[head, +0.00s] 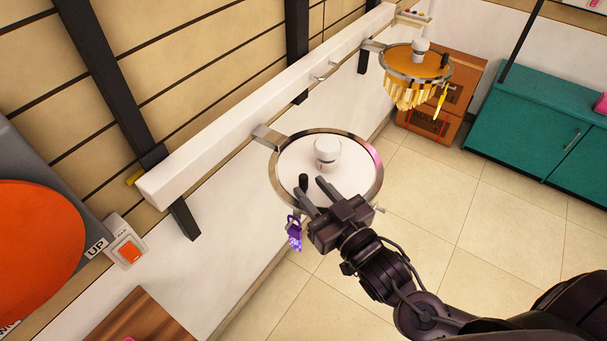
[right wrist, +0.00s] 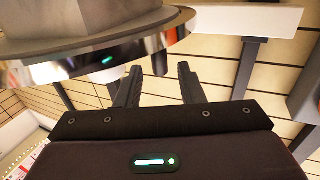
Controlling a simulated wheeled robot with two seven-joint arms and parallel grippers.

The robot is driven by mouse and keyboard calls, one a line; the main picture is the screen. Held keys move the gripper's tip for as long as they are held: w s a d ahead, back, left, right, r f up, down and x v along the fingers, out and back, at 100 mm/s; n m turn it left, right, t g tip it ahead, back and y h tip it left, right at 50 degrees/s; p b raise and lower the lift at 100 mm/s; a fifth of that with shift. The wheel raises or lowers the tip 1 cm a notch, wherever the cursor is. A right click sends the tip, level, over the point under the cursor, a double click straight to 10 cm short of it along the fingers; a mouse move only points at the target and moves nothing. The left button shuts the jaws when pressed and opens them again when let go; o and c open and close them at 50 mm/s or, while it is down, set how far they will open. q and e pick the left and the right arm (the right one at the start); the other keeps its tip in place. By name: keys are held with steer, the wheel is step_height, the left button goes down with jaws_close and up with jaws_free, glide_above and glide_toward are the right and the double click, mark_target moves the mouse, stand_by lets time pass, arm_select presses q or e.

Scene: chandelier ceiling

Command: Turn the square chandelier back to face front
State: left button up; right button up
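A fixture with a round metal ring (head: 377,170), a white top (head: 293,160) and a white cap (head: 327,150) is held by a bracket on the white beam. Whether a square chandelier hangs under it is hidden. A black knob (head: 303,180) stands at its near edge, and a purple tag (head: 294,232) hangs beside it. My right gripper (head: 312,192) is open at this edge, its fingers near the knob. In the right wrist view, the fingers (right wrist: 159,85) are apart and a dark peg (right wrist: 160,62) shows between them, with no clear contact. My left gripper is out of view.
A second fixture with gold crystals (head: 410,95) and a yellow tag (head: 440,101) hangs farther along the white beam (head: 230,130). A teal cabinet (head: 535,125) stands at right. An orange switch labelled UP (head: 127,250) is at left. Tiled floor is clear below.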

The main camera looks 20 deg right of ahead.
mark_target(306, 183)
steer(key=x, duration=0.3)
steer(key=shift+p, duration=0.3)
steer(key=shift+w+a, duration=0.1)
steer(key=shift+w, duration=0.3)
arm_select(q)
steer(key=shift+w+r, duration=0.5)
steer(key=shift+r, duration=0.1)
arm_select(e)
jaws_close()
